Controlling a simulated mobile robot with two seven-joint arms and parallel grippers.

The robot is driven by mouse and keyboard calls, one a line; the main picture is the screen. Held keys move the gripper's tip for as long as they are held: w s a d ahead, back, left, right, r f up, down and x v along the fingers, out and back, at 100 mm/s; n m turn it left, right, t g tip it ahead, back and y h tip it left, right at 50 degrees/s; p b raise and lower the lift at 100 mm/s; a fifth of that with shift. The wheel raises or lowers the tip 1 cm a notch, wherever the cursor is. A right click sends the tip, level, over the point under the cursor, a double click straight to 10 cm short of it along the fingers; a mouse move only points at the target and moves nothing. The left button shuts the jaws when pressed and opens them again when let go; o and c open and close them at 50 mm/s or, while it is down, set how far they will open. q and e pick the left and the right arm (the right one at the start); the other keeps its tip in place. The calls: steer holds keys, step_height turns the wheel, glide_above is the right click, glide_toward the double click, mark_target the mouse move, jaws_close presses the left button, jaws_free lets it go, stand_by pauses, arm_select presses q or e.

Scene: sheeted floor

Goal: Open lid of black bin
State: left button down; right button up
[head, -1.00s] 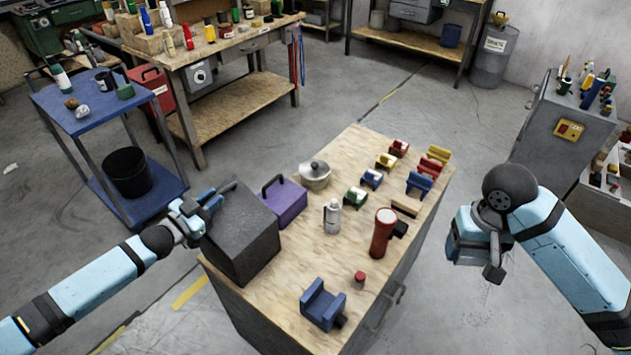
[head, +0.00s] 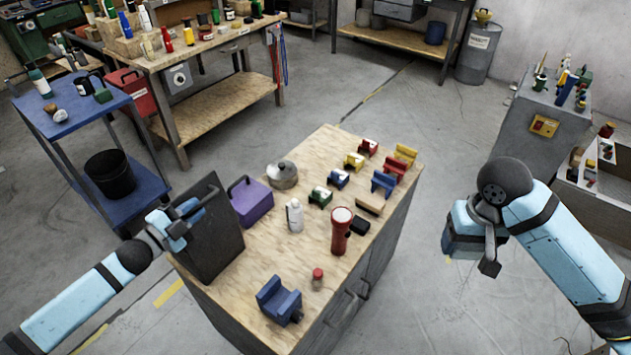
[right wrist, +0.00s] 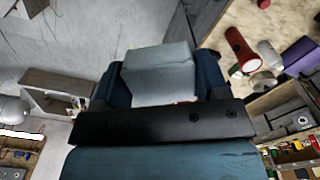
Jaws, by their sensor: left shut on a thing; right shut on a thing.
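The black bin (head: 212,264) stands at the left end of the wooden-topped cabinet. Its dark lid (head: 224,212) is raised and steeply tilted; lid and body are close in tone, so the line between them is hard to see. My left gripper (head: 190,215) is at the lid on its left side and is shut on it. The bin's inside is hidden. My right gripper (head: 472,232) hangs over the floor right of the cabinet, apart from the bin. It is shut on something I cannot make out. In the right wrist view (right wrist: 160,75) a pale grey block shape shows between its dark blue sides.
A blue cart (head: 70,108) stands left.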

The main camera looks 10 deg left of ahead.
arm_select(q)
steer(key=shift+s+d+f+m, duration=0.2)
steer(key=shift+s+d+m, duration=0.25)
steer(key=shift+d+m, duration=0.2)
steer(key=shift+s+d+f+m, duration=0.15)
steer(key=shift+s+d+m, duration=0.25)
steer(key=shift+d+m, duration=0.25)
arm_select(e)
steer(key=shift+f, duration=0.1)
arm_select(q)
steer(key=c, duration=1.1)
jaws_free()
arm_select(e)
step_height(320, 180, down, 2)
steer(key=shift+f+b, duration=0.15)
steer(key=shift+b, duration=1.1)
arm_select(q)
steer(key=shift+v, duration=6)
